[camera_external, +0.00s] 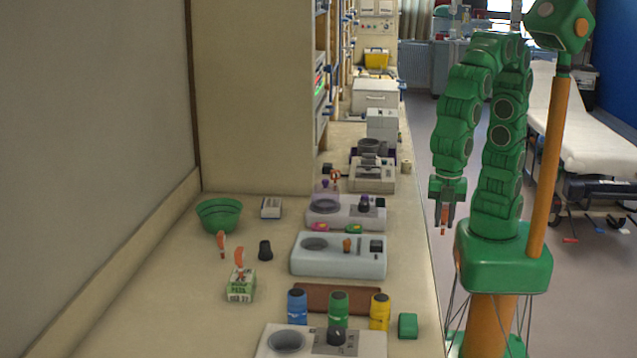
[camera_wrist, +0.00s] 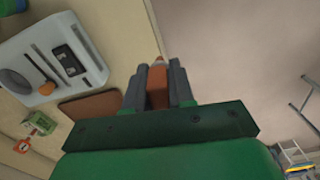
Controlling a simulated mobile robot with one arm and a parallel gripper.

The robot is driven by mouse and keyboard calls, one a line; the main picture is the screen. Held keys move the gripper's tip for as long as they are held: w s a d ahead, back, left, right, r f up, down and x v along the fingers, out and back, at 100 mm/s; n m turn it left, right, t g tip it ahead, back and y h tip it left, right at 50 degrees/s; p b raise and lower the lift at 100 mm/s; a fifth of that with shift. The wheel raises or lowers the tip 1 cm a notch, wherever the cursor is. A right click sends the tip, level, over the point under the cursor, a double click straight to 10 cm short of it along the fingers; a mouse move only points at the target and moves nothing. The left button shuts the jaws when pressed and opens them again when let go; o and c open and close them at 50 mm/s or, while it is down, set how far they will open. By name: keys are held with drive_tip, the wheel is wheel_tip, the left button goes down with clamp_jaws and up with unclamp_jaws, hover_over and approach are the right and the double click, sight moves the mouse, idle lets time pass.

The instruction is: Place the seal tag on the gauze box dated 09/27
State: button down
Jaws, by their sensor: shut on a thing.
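My gripper (camera_external: 444,217) hangs pointing down beyond the counter's right edge, over the floor. It is shut on an orange piece, apparently the seal tag (camera_external: 444,231); in the wrist view the orange piece (camera_wrist: 158,92) sits between the two grey fingers (camera_wrist: 158,80). A green and white gauze box (camera_external: 240,290) stands on the counter at the lower left, well away from my gripper. Its printed date is too small to read surely. An orange tag-like piece (camera_external: 239,257) stands up at its top. A similar orange piece (camera_external: 222,243) stands just behind it.
A green bowl (camera_external: 219,216), a black cup (camera_external: 265,250) and a white device (camera_external: 338,262) are on the counter (camera_external: 150,290). Blue (camera_external: 297,308), green (camera_external: 338,312) and yellow (camera_external: 379,313) containers stand near the front. Bare counter lies left of the gauze box.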

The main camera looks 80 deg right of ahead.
drive_tip(key=shift+s+d+r, duration=0.35)
drive_tip(key=shift+s+d, duration=0.05)
drive_tip(key=shift+d, duration=0.15)
drive_tip(key=shift+s+d+r, duration=0.3)
drive_tip(key=shift+s+d, duration=0.1)
drive_tip(key=shift+d, duration=0.1)
